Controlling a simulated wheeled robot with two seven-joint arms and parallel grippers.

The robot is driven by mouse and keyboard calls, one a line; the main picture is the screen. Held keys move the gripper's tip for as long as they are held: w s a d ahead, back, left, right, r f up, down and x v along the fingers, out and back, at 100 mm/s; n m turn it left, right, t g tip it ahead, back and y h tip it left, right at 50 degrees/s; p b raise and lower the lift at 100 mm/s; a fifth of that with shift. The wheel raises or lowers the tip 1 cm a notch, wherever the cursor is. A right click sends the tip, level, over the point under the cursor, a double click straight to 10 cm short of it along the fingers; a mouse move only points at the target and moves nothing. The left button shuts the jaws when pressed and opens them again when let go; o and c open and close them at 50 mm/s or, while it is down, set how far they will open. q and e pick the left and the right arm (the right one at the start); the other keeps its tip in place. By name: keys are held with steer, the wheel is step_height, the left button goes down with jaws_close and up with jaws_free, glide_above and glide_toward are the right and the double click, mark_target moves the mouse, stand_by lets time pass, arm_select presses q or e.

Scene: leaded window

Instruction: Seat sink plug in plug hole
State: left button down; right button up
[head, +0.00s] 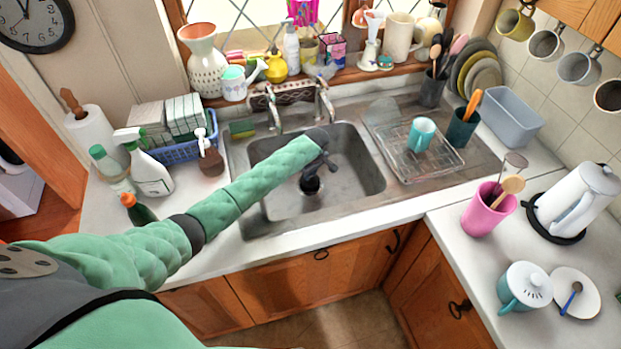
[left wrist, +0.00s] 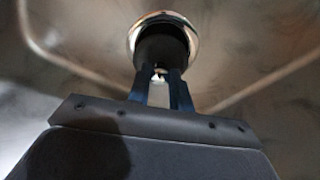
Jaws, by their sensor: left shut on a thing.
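My left gripper (head: 314,170) reaches down into the steel sink basin (head: 355,180), with its fingers close above the plug hole area. In the left wrist view the fingers (left wrist: 160,88) are shut on a small light part between their tips, which looks like the grip of the dark sink plug (left wrist: 160,47). The dark round plug lies within the bright metal rim of the plug hole (left wrist: 136,33). I cannot tell whether it is down in the hole or just above it. In the head view the gripper largely hides the plug. My right gripper is not in view.
Taps (head: 325,103) stand behind the basin. A drainer rack (head: 445,168) with a turquoise mug (head: 421,134) is to its right. A spray bottle (head: 150,172) and a blue basket (head: 180,151) stand left. The basin around the gripper is clear.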

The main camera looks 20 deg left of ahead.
mark_target(311, 175)
arm_select(q)
step_height(311, 175, down, 2)
steer(key=shift+s+f+b, duration=0.1)
steer(key=shift+f+b, duration=0.15)
steer(key=shift+b, duration=0.3)
steer(key=shift+f, duration=0.15)
steer(key=shift+f, duration=0.15)
steer(key=c, duration=1.3)
jaws_free()
steer(key=shift+o, duration=0.2)
